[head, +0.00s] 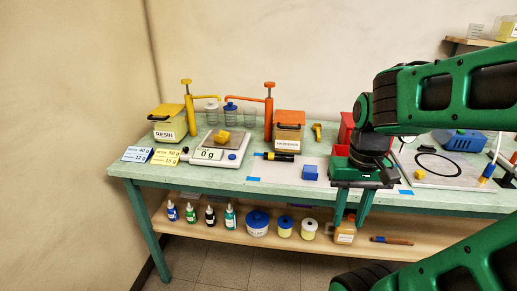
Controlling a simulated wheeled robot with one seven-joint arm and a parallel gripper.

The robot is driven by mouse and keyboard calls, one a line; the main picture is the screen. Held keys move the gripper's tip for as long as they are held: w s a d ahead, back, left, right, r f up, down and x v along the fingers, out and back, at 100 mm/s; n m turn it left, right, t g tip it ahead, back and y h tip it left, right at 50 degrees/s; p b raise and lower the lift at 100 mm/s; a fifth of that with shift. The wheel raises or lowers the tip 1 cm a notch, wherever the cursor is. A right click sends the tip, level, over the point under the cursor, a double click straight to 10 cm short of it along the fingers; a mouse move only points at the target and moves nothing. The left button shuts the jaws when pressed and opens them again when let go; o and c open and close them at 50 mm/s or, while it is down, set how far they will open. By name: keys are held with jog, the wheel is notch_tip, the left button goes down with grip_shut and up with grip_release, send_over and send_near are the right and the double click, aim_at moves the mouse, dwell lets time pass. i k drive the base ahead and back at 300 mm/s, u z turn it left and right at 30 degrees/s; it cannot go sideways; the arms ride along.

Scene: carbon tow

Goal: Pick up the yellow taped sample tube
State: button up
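A dark tube with yellow at its left end and a yellow band (279,156) lies on its side on the bench, right of the scale; it appears to be the yellow taped tube. My gripper (351,212) hangs to its right, pointing down in front of the bench's front edge. Its two green fingers are apart with nothing visible between them. The gripper and the tube are well apart.
A blue block (310,173) lies between the tube and my gripper. The scale (222,153) reads 0 g and bears a yellow piece. The orange hardener container (289,131) stands behind the tube. Bottles and jars (257,223) fill the lower shelf.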

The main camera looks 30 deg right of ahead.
aim_at(286, 157)
jog(key=z, duration=0.05)
jog(key=i, duration=0.9)
